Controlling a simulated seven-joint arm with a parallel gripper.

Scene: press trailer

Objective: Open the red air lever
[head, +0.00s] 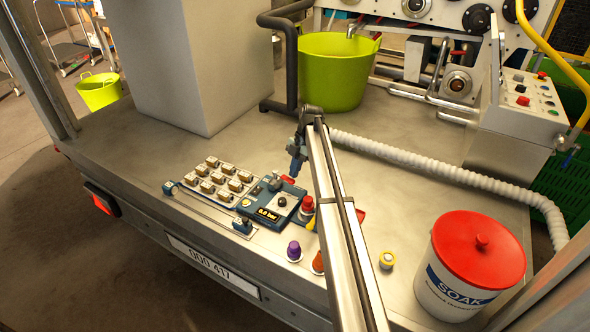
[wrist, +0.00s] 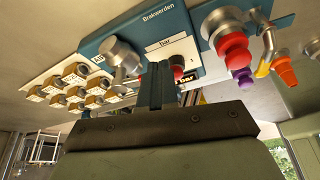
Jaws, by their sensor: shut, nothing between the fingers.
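The blue control box (head: 267,206) with a lit pressure display sits near the front edge of the trailer bed. It also shows in the wrist view (wrist: 150,30), with an "AIR" label beside a silver knob (wrist: 119,56). My gripper (head: 293,172) is shut and empty, pointing down over the box's far right side. In the wrist view its fingers (wrist: 157,72) are together in front of the box. A small red part (wrist: 178,72) shows just right of the fingertips, partly hidden; I cannot tell whether it is the lever or touched.
A red knob (head: 307,204), purple knob (head: 293,250) and orange knob (head: 318,262) stand right of and in front of the box. Several switches (head: 215,180) are left. A white bucket with red lid (head: 470,265) and a ribbed hose (head: 440,172) are right.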

